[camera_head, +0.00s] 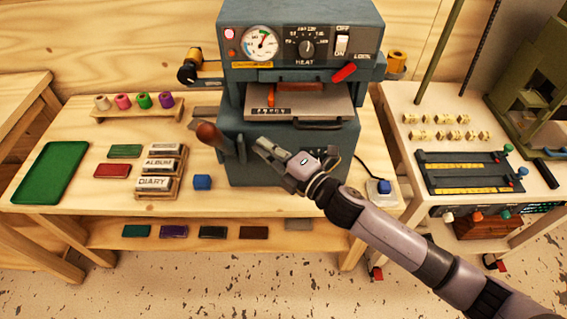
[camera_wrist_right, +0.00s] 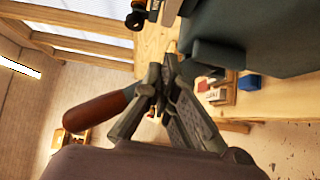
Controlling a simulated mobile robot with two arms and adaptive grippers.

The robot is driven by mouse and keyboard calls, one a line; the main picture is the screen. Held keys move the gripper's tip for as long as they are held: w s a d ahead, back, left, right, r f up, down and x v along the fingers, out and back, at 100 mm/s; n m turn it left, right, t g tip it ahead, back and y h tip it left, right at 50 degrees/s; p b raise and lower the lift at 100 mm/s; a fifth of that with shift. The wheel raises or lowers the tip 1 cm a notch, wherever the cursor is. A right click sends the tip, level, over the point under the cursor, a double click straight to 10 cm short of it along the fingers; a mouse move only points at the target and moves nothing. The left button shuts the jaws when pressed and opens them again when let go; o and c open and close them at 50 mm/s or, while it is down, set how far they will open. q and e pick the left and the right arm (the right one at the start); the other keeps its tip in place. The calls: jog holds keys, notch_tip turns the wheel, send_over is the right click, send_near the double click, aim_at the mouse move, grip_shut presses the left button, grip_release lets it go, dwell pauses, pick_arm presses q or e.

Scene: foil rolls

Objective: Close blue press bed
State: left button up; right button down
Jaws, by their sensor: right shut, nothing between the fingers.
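The blue-grey press (camera_head: 300,40) stands at the middle of the wooden table. Its bed (camera_head: 330,103) sticks out toward me below the heated head, with a small block of type on it and a dark handle (camera_head: 305,123) along its front edge. My right gripper (camera_head: 262,147) is shut and empty, in front of the press body, below and left of the bed handle. A brown-handled lever (camera_head: 210,135) sits left of my fingertips; it also shows beside my right gripper (camera_wrist_right: 158,82) in the wrist view. Whether they touch, I cannot tell. My left gripper is out of view.
Left of the press are a green tray (camera_head: 50,172), colored foil rolls (camera_head: 143,101), type holders (camera_head: 160,172) and a blue block (camera_head: 202,182). A second table (camera_head: 440,108) stands at right.

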jog(key=s+d+r+m+t+h+b, duration=0.1)
jog(key=s+d+m+h+b, duration=0.15)
jog(key=d, duration=0.65)
jog(key=s+d+r+m+h+b, duration=0.1)
jog(key=d+m+h+b, duration=0.15)
jog(key=d, duration=0.75)
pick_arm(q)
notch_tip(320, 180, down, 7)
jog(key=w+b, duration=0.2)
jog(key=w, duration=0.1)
pick_arm(e)
jog(key=s+d+r+g+y, duration=0.1)
jog(key=s+d+r+g, duration=0.1)
jog(key=s+d+r, duration=0.3)
pick_arm(q)
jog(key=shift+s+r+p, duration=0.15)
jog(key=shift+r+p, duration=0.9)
jog(key=shift+p, duration=0.05)
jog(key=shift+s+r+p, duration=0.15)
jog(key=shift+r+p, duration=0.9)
jog(key=shift+p, duration=0.05)
pick_arm(e)
jog(key=d+f+x, duration=0.1)
jog(key=x, duration=1.2)
jog(key=shift+w+f, duration=0.25)
jog(key=shift+w, duration=0.2)
